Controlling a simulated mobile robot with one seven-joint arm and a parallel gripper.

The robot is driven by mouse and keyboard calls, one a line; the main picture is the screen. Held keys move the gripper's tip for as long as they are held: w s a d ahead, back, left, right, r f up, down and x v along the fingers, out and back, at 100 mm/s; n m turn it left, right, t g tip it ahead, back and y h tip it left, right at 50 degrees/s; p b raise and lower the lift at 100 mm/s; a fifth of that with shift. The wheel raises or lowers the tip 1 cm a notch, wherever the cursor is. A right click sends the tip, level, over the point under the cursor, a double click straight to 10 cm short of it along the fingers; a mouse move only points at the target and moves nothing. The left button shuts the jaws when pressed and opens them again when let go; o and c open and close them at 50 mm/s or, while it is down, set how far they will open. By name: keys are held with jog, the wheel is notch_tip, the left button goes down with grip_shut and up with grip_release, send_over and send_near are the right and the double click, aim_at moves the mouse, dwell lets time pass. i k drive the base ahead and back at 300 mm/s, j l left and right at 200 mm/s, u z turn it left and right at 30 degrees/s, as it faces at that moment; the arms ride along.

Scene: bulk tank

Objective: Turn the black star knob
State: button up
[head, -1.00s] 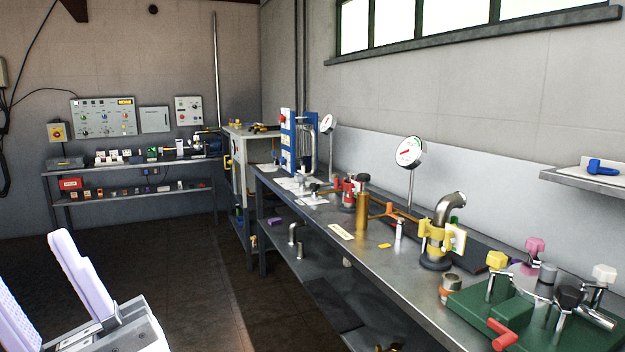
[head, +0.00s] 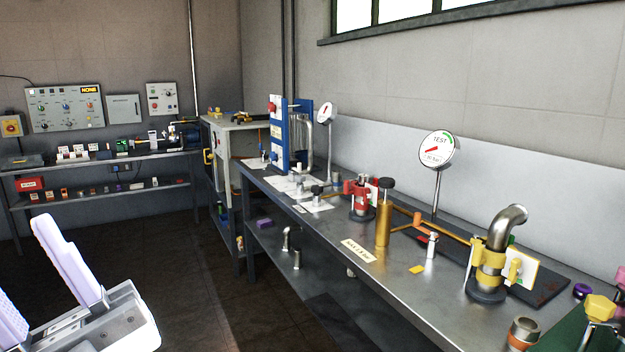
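My gripper (head: 22,262) shows at the lower left, its two pale lilac fingers apart and empty, the left one cut by the picture edge. It is in the air over the floor, well apart from the bench (head: 440,310). A black knob (head: 386,184) tops an upright brass cylinder (head: 383,222) standing on the bench. It is too small to tell whether this knob is star-shaped.
A pipe elbow with a yellow clamp (head: 490,260), a round gauge (head: 437,150) on a post, a red valve (head: 361,198) and a steel cup (head: 523,332) stand on the bench. Dark floor lies free between my gripper and the bench.

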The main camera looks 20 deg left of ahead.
aim_at(316, 189)
jog(key=i+j, duration=0.2)
jog(key=j, duration=0.15)
jog(key=i+j, duration=0.2)
jog(key=j, duration=0.15)
jog(key=i+j+z, duration=0.1)
jog(key=i+j, duration=0.35)
jog(key=j, duration=0.25)
jog(key=i+j, duration=0.2)
jog(key=j, duration=0.15)
jog(key=i+j, duration=0.2)
jog(key=j, duration=0.15)
jog(key=i+j+z, duration=0.1)
jog(key=j, duration=0.25)
jog(key=i, duration=0.1)
